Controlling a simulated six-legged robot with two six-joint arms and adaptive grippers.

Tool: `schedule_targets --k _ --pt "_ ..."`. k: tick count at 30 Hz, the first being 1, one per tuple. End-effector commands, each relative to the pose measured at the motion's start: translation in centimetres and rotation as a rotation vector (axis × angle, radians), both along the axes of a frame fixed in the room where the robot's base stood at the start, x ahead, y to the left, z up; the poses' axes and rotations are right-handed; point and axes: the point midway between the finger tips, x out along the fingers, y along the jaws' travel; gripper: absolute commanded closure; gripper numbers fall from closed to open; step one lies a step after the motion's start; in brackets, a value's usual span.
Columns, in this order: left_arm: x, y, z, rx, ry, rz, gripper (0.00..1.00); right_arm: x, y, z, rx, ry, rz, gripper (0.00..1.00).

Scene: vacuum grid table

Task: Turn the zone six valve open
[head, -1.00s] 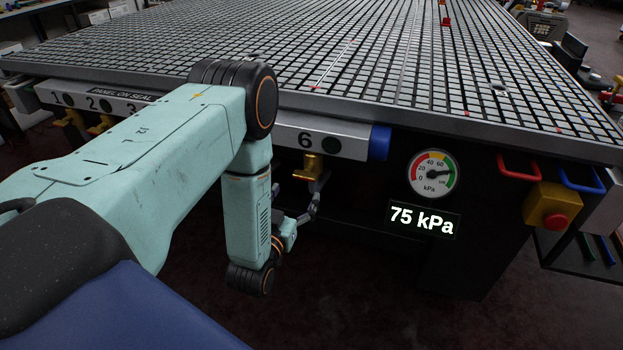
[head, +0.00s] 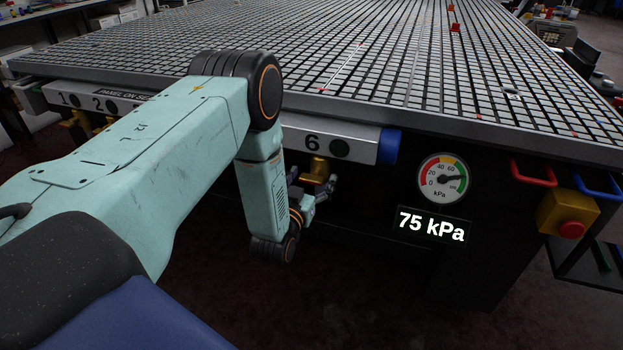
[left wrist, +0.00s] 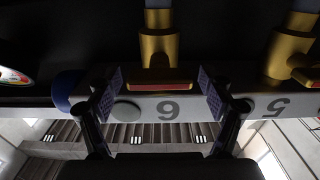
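The zone six valve is a brass body (head: 318,166) under the label bar, beside the number 6. In the left wrist view, which looks upside down, the brass body (left wrist: 158,48) carries a red handle (left wrist: 160,86) lying crosswise to its pipe. My left gripper (head: 312,181) is just below the valve in the head view. In the left wrist view its open fingers (left wrist: 160,82) stand either side of the handle, with gaps showing. The round indicator (head: 340,148) beside the 6 is dark. My right gripper is not in view.
The neighbouring zone five valve (left wrist: 290,58) is close at right in the left wrist view. A gauge (head: 443,179) and a 75 kPa display (head: 432,226) are to the right. The grid table (head: 420,85) overhangs above. A yellow box with a red button (head: 570,229) is farther right.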

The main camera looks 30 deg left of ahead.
Motion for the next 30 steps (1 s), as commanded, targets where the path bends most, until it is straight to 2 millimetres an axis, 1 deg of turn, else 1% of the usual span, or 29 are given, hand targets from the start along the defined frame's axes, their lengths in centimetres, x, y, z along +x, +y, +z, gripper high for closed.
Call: schedule_targets --k 1,2,18,25,30 --pt "-0.01 -0.01 0.0 0.0 0.0 0.0 0.25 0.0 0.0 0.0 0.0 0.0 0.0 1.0" --pt "-0.01 -0.01 0.0 0.0 0.0 0.0 0.27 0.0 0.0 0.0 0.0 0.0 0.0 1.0" --pt "-0.02 0.01 -0.02 0.0 0.0 0.0 0.73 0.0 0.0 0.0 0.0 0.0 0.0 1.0" --pt "-0.04 0.02 -0.04 -0.018 -0.004 0.0 0.74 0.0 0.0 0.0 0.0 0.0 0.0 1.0" --pt "-0.04 0.05 -0.05 -0.083 -0.019 0.0 0.74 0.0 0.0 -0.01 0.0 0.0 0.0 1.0"
